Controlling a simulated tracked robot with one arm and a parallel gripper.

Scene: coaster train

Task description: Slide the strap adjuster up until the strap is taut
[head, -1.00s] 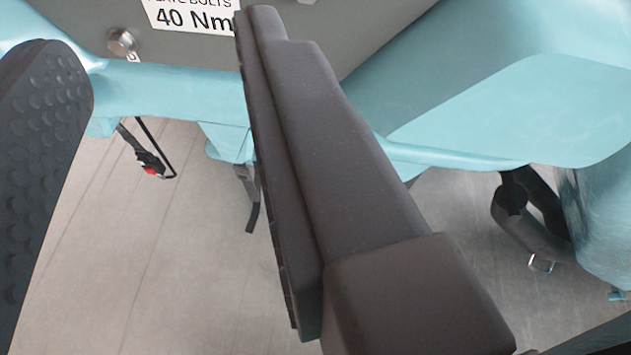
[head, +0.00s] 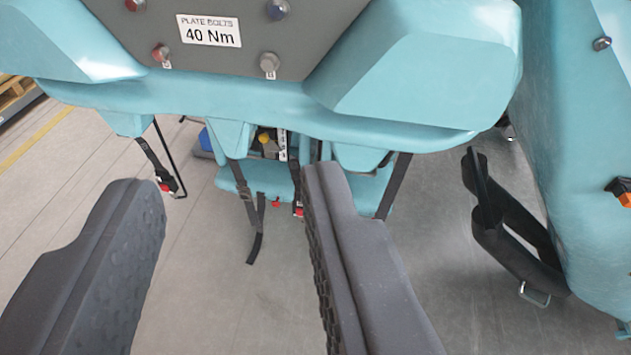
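A dark strap (head: 237,172) hangs below the teal car body in the head view. A small dark adjuster (head: 244,190) appears partway down it, and its loose tail (head: 256,245) hangs free below. My gripper (head: 230,185) has its two dark, ridged fingers wide apart. The strap shows between the fingers, farther off, and no finger appears to touch it. The gap between the fingers holds nothing. Whether the strap is slack is hard to tell at this size.
Another strap with a red buckle (head: 166,184) hangs at left beside a thin black rod. More straps hang near the right finger (head: 345,255). A grey plate (head: 225,65) with a "40 Nm" label is above. A black bar (head: 508,225) with a metal loop stands at right. Grey floor lies below.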

